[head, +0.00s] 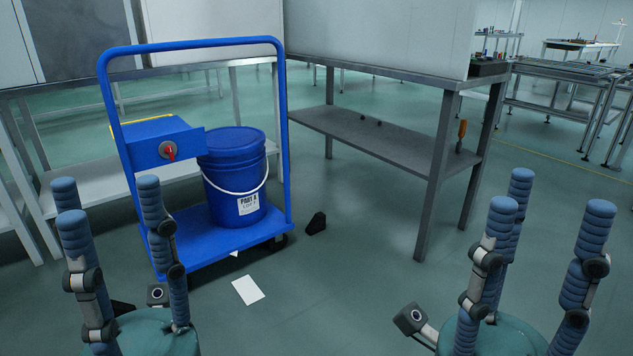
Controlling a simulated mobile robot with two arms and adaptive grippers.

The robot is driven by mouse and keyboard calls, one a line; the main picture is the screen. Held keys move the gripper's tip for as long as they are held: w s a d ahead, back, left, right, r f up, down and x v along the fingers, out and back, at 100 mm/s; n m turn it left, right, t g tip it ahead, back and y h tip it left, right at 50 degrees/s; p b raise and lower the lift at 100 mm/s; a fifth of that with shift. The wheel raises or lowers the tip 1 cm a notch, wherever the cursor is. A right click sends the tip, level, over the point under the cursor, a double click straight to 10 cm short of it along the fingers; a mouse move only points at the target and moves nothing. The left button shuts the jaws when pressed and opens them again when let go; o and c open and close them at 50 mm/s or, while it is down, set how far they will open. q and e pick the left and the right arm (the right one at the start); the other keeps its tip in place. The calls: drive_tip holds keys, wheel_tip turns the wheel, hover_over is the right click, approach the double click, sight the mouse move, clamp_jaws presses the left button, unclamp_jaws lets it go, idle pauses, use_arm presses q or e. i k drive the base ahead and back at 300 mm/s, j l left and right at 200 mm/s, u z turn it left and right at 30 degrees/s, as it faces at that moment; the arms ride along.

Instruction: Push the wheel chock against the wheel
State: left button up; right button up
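A small black wheel chock (316,223) sits on the floor just right of the blue platform cart (205,244). The cart's dark front right wheel (279,241) shows under the deck corner, with a small gap of floor between it and the chock. A second dark wedge-like shape (122,308) lies near the cart's front left corner, partly hidden by my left gripper; I cannot tell what it is. My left gripper (108,198) points up with its fingers spread, empty, before the cart's left side. My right gripper (552,198) is also open and empty at lower right.
The cart carries a blue bucket (234,175) and a blue box with a red knob (168,151). A white sheet (248,290) lies on the floor before it. A grey bench (385,138) stands behind the chock. The floor between my grippers is mostly clear.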

sight(318, 224)
drive_tip(key=i+l+u, duration=0.15)
drive_tip(key=i, duration=0.4)
drive_tip(key=i+l+u, duration=0.15)
drive_tip(key=i, duration=0.35)
drive_tip(key=i+l+u, duration=0.1)
drive_tip(key=i+l, duration=0.3)
drive_tip(key=i, duration=0.15)
drive_tip(key=i+l+u, duration=0.15)
drive_tip(key=i+l, duration=0.15)
drive_tip(key=i, duration=0.2)
